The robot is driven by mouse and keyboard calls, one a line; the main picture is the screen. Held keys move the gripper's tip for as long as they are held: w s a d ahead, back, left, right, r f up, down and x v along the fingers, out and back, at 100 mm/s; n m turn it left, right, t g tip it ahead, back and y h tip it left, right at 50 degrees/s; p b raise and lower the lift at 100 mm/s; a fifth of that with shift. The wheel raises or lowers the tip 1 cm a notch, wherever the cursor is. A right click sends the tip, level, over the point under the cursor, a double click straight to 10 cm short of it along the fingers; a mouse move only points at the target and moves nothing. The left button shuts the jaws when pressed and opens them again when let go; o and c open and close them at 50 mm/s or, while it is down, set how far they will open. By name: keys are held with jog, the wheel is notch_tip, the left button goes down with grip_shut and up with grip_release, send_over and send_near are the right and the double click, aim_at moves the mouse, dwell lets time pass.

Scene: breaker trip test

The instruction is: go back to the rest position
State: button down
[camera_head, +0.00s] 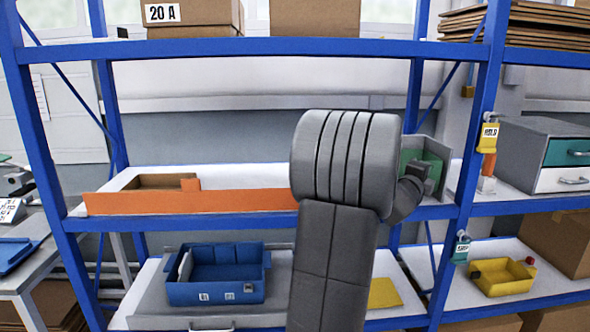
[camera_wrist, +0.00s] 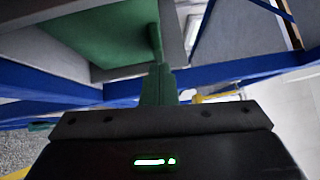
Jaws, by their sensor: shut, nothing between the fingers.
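My gripper (camera_wrist: 160,72) shows in the wrist view with its narrow fingers together and nothing visible between them. The fingertips are close to a green surface (camera_wrist: 105,40) with a grey edge; I cannot tell whether they touch it. In the head view my grey arm rises through the middle and bends over at shelf height. Its far end is partly hidden beside a green item in a grey holder (camera_head: 432,155) on the middle shelf.
The blue shelf rack (camera_head: 330,47) surrounds my arm, with posts and shelf edges close by. A long orange bin (camera_head: 190,203) is on the middle shelf. A blue bin (camera_head: 215,292) and a yellow bin (camera_head: 502,278) stand lower. A drawer unit (camera_head: 545,155) is at right.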

jog(key=s+f+m+t+h+b, duration=0.1)
jog(key=s+f+m+h+b, duration=0.3)
jog(key=b, duration=0.8)
jog(key=shift+s+d+f+m+t+h, duration=0.3)
jog(key=shift+s+f+m, duration=0.8)
jog(key=shift+s+f, duration=0.5)
jog(key=shift+w+f, duration=0.2)
